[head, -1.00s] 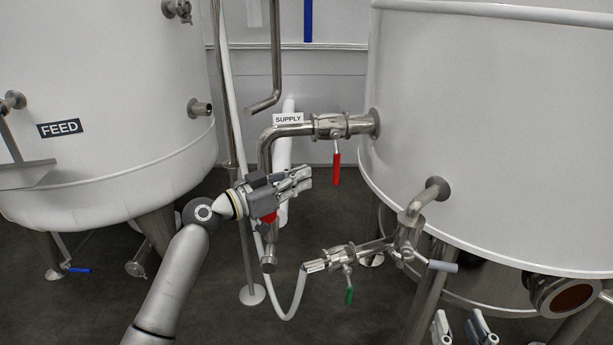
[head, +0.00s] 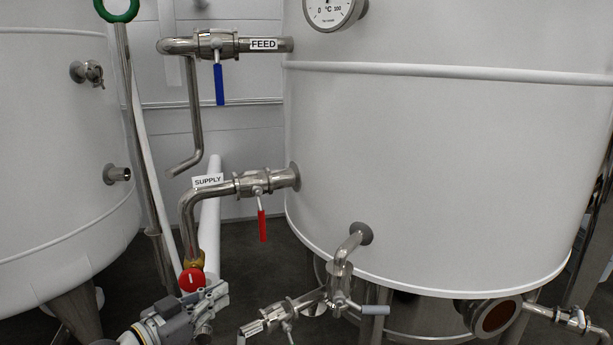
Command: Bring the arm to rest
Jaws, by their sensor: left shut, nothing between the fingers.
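My left gripper (head: 217,294) is at the bottom left of the head view, with its grey body toward the lower left. Its fingers are shut and empty, pointing up and to the right. It appears just below and right of a red round knob (head: 191,281) at the brass fitting on the supply pipe (head: 187,215). I cannot tell whether the gripper touches the knob or pipe. Most of my left arm is cut off by the lower edge. My right gripper is not in view.
A large white tank (head: 450,170) fills the right, with a red-handled supply valve (head: 262,225) and a blue-handled feed valve (head: 219,85). A lower outlet valve with a grey handle (head: 375,310) stands right of the gripper. Another white tank (head: 60,160) is left.

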